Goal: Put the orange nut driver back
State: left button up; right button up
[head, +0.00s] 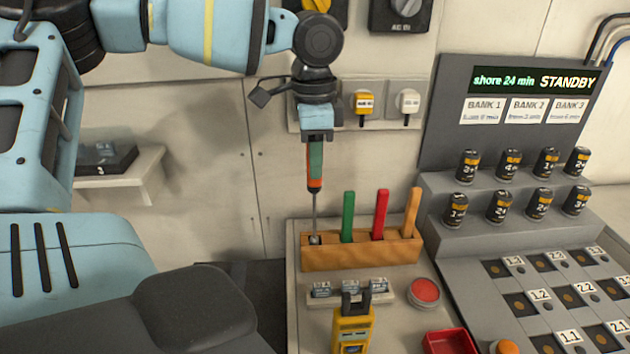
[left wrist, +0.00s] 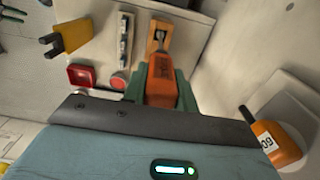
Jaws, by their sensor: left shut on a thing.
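The orange nut driver (head: 315,184) hangs upright, handle up and thin shaft down, in my left gripper (head: 315,160). The gripper is shut on its handle. The shaft's lower end is at the left end of the wooden rack (head: 360,255); I cannot tell whether it is inside the hole or just above it. The rack also holds a green (head: 348,215), a red (head: 380,213) and a light orange (head: 412,210) strip-like handle. In the left wrist view the driver's orange handle (left wrist: 161,82) sits between the fingers, with part of the rack (left wrist: 158,35) beyond. My right gripper is not visible.
In front of the rack are a yellow tester (head: 352,328), a red button (head: 425,291) and a red tray (head: 450,342). A battery panel (head: 510,115) with several cells stands at right. Wall sockets (head: 380,103) are behind the gripper.

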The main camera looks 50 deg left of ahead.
aim_at(315, 181)
pick_arm(q)
jog(key=shift+f, duration=2.5)
jog(key=o, duration=1.1)
notch_tip(315, 181, up, 12)
jog(key=shift+r, duration=0.1)
